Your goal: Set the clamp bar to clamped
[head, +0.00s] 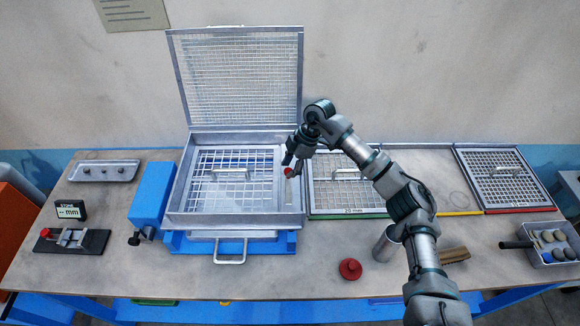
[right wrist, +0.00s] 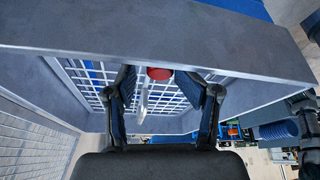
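The sieve box (head: 182,196) stands on the blue shaker with its mesh lid (head: 240,78) raised. A red knob (head: 289,172), which seems to belong to the clamp bar, is at the right inside of the box. The bar itself is hard to make out. My right gripper (head: 291,163) is down at the knob. In the right wrist view, the fingers of my right gripper (right wrist: 161,86) are spread, and the red knob (right wrist: 159,74) shows between or just beyond them; contact cannot be told. My left gripper is not in view.
Spare sieve frames (head: 345,208) lie right of the box. A red round piece (head: 350,269), a metal cup (head: 387,243) and a tray of stones (head: 550,243) are on the right of the bench. A caliper-like device (head: 72,239) and a display (head: 70,211) stand at left.

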